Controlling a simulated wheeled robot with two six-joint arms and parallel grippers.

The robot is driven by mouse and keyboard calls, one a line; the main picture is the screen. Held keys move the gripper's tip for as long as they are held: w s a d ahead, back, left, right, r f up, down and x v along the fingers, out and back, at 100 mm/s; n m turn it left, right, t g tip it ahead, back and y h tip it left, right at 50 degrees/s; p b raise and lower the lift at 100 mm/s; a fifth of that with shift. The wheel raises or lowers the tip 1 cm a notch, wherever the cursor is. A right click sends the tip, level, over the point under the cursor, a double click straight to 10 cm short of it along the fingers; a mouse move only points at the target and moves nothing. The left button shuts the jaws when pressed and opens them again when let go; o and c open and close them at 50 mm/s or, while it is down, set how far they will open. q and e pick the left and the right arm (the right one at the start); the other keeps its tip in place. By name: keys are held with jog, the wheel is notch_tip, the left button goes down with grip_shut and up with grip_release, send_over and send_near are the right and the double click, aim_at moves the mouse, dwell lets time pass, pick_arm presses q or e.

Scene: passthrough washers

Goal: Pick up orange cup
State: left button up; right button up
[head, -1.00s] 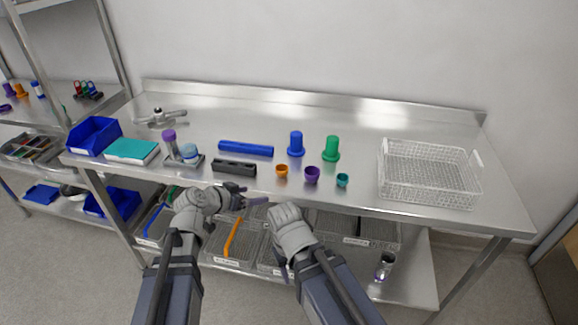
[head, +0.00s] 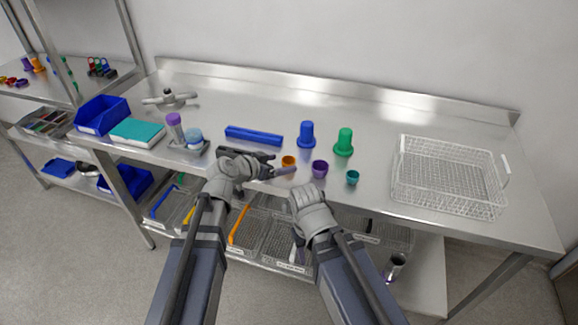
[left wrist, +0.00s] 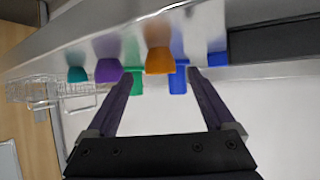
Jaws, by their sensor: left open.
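The small orange cup (head: 289,160) stands near the front edge of the steel table, left of a purple cup (head: 320,168) and a teal cup (head: 352,177). My left gripper (head: 284,170) is open at the table's front edge, with its tips close to the orange cup. In the left wrist view the orange cup (left wrist: 160,61) shows beyond and between the tips of my left gripper (left wrist: 163,75), and nothing is held. My right gripper (head: 298,245) hangs in front of the table edge; its jaws are too unclear to judge.
A blue bar (head: 254,136) and a dark block (head: 246,155) lie to the left. A wire basket (head: 450,205) is at the right. The table's back is mostly clear.

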aim_at(288, 162)
pick_arm(q)
jog(key=b+x, duration=0.2)
jog(key=x, duration=0.2)
jog(key=shift+w+f, duration=0.15)
jog(key=shift+f, duration=0.05)
jog(key=shift+w+d+f+b, duration=0.15)
jog(key=shift+w+d+b, duration=0.1)
jog(key=shift+w+b, duration=0.05)
jog(key=shift+c, duration=0.2)
jog(key=c, duration=1.3)
